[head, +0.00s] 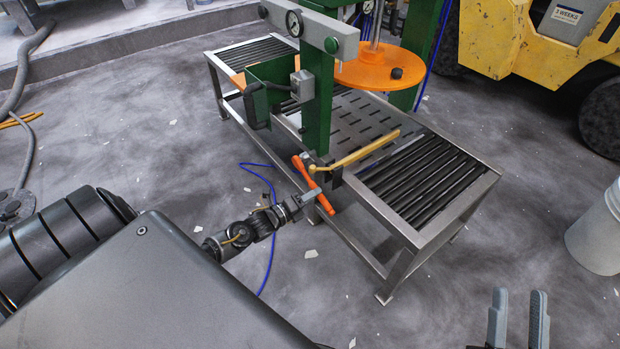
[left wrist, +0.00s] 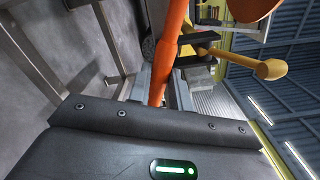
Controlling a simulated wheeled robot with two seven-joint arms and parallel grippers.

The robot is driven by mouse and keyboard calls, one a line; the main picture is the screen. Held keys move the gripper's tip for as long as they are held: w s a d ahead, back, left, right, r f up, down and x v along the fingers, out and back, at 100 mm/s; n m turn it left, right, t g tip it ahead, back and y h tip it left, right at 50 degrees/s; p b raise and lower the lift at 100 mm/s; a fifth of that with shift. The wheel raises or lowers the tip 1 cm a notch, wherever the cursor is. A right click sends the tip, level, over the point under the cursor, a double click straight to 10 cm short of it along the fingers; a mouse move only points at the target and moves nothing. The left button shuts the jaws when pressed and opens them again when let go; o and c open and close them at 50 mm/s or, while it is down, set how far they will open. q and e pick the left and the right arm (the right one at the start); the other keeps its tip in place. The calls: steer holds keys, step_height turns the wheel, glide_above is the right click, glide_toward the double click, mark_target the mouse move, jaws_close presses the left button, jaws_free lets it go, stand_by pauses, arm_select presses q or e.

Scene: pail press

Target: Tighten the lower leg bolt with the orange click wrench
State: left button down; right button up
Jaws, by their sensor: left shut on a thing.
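The orange click wrench (head: 325,202) is at the near foot of the press's green leg (head: 319,100), slanting from upper left to lower right in the head view. My left gripper (head: 312,194) is shut on the wrench partway along its length. In the left wrist view the wrench (left wrist: 172,48) runs up from between the fingers (left wrist: 160,88). The wrench's upper end is close to the leg's bottom. I cannot make out the lower leg bolt or tell whether the wrench is on it. My right gripper (head: 518,318) is open and empty above the floor at lower right.
A yellow-handled lever (head: 366,152) passes close beside the wrench; it also shows in the left wrist view (left wrist: 240,58). The roller conveyor (head: 462,205) lies right of it. A white pail (head: 597,235) stands at right, before a yellow forklift (head: 500,40).

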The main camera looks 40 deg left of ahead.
arm_select(q)
steer(key=shift+w, duration=0.15)
stand_by(0.8)
steer(key=shift+b+x, duration=0.4)
steer(key=shift+x, duration=0.65)
steer(key=shift+w+d, duration=0.1)
steer(key=shift+w, duration=0.05)
